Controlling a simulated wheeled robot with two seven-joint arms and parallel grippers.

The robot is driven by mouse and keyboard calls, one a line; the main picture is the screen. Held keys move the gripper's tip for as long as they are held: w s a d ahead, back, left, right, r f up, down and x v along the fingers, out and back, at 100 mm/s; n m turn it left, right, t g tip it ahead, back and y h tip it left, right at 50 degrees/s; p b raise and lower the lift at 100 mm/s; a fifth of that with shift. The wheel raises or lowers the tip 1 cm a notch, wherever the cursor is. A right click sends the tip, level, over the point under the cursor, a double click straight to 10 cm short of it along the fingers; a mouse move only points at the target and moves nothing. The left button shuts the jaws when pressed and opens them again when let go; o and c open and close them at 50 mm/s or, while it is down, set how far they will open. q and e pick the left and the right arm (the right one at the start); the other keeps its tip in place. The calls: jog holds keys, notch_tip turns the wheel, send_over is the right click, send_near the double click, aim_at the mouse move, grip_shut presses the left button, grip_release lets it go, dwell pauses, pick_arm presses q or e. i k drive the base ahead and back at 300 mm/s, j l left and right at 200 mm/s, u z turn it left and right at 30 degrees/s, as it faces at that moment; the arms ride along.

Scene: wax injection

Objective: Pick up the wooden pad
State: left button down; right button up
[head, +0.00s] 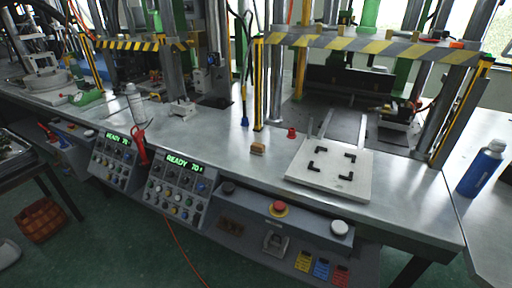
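A small brown wooden block (258,149), which looks like the wooden pad, lies on the metal bench top (225,140) near its front edge. It is left of a white square plate (322,180) with black corner marks. Nothing touches the block. Neither of my grippers shows in the head view.
A yellow-black striped press frame (375,46) stands behind the block. A red knob (292,133) is on the bench to its right. Control panels (178,187) and a red emergency button (278,208) are below the front edge. A blue bottle (481,168) stands far right.

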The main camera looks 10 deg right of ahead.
aim_at(257, 149)
jog(key=i+j+z, duration=0.4)
jog(key=j, duration=0.25)
jog(key=i+j+z, duration=0.15)
jog(key=j, duration=0.2)
jog(key=i+j+z, duration=0.2)
jog(key=j, duration=0.2)
jog(key=i+j+z, duration=0.2)
jog(key=j, duration=0.2)
jog(key=j+z, duration=0.2)
jog(key=j, duration=0.2)
